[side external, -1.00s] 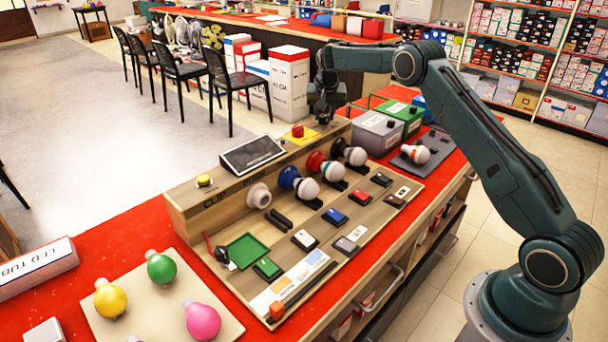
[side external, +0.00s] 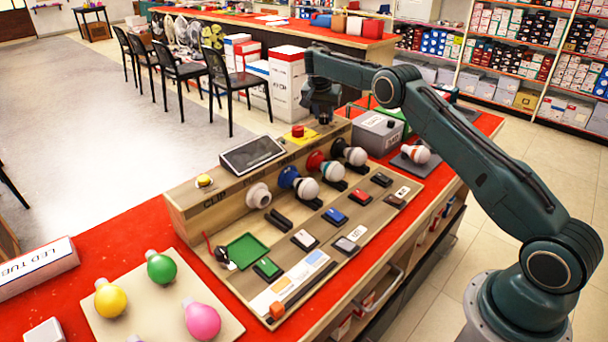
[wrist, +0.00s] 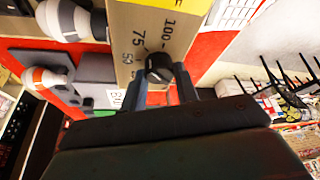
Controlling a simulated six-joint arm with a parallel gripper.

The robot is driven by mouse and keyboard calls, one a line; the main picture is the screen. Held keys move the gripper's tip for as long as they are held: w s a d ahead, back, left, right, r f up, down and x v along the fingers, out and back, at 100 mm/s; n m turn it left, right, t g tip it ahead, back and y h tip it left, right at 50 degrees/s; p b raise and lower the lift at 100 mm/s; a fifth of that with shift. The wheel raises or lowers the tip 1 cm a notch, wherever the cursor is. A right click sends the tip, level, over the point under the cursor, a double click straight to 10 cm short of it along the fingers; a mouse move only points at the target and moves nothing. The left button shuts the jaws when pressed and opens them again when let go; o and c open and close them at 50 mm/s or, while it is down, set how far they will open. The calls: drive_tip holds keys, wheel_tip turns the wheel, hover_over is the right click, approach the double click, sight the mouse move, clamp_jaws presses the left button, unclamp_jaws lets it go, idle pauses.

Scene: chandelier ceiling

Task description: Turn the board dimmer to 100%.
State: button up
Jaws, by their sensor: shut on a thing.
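The board dimmer is a small black round knob (wrist: 158,67) on the wooden board top. Printed marks 100, 75 and a partly hidden 50 sit beside it in the wrist view. My gripper (wrist: 162,84) has its two fingers on either side of the knob and is shut on it. Where the knob's pointer stands cannot be told. In the side view my gripper (side external: 324,118) points down at the far right end of the board's raised back (side external: 232,196), and the knob is hard to make out there.
A red button on a yellow base (side external: 297,132) and a dark tilted screen (side external: 252,155) are left of my gripper. Several bulbs in holders (side external: 333,171) line the board's front face. A grey box (side external: 379,133) stands close on the right.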

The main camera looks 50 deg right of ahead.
sight(323, 115)
idle(0.7)
drive_tip(key=o, duration=1)
drive_tip(key=shift+r, duration=0.1)
drive_tip(key=shift+v, duration=1.55)
drive_tip(key=shift+s+a, duration=0.75)
drive_tip(key=shift+a, duration=1.1)
drive_tip(key=shift+s+a, duration=0.7)
drive_tip(key=shift+a, duration=1.15)
drive_tip(key=shift+s+a, duration=0.75)
drive_tip(key=shift+a, duration=1.1)
